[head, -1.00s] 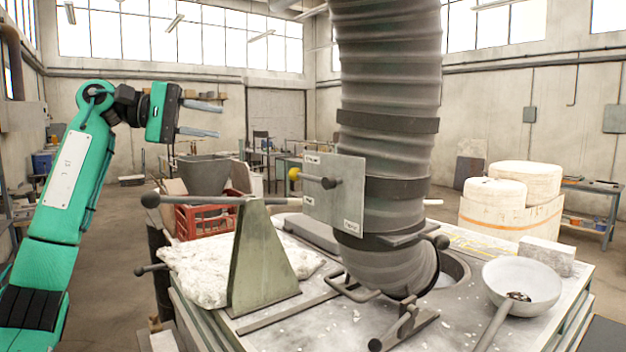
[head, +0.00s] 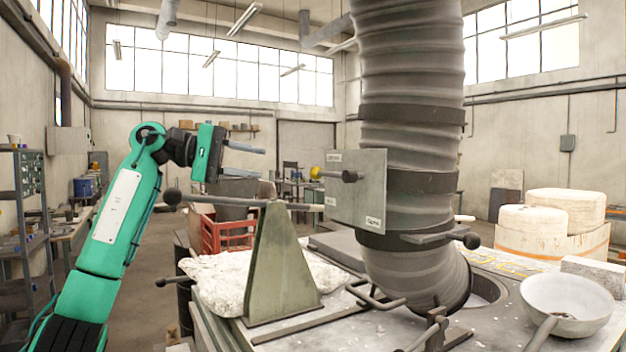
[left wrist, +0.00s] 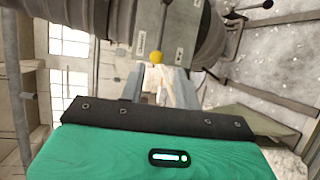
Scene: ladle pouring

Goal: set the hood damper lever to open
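The hood damper lever ends in a yellow knob (head: 315,172) at the left edge of a grey plate (head: 362,202) on the hood duct. It points left from a dark pivot (head: 349,176). Small labels sit near the plate's corners; their words are too small to read surely. My left gripper (head: 260,161) is open and empty, left of the knob, fingers pointing toward it. In the left wrist view the yellow knob (left wrist: 156,57) appears just beyond and between the open fingertips (left wrist: 158,76), with no clear contact. My right gripper is out of view.
The ribbed duct (head: 411,80) stands over the bench. A green wedge-shaped stand (head: 272,265) with a ball-ended bar is below my left gripper. A red crate (head: 228,232) is behind it. A ladle bowl (head: 567,303) lies at the right.

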